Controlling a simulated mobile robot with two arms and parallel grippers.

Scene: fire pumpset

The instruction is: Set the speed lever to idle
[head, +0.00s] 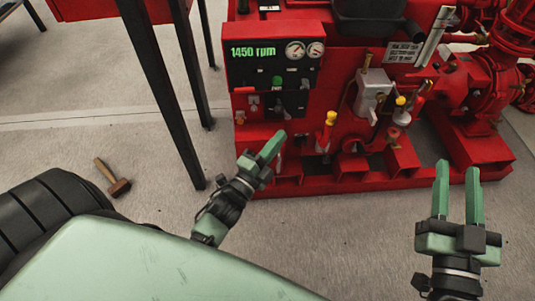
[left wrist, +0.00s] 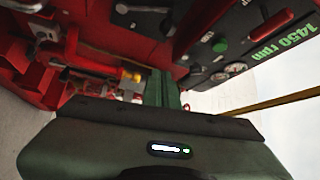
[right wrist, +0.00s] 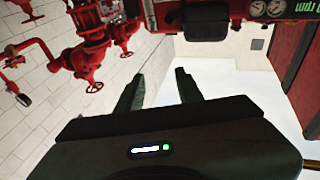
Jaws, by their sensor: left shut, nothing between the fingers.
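The red pumpset (head: 300,185) has a dark panel whose green display (head: 253,51) reads 1450 rpm. A lever with a yellow knob (head: 330,118) stands roughly upright low on its front; a yellow knob also shows in the left wrist view (left wrist: 131,75). Another yellow knob (head: 400,101) is further right. No label shows which is the speed lever. My left gripper (head: 280,139) is shut and empty, left of the nearer yellow-knobbed lever and apart from it in the head view. My right gripper (head: 457,172) is open and empty, in front of the pumpset's right end.
Two gauges (head: 305,50) sit beside the display. Red pipework (head: 490,90) stands at the right, and dark table legs (head: 168,95) at the left. A hammer (head: 113,180) lies on the floor (head: 150,220). The floor before the pumpset is clear.

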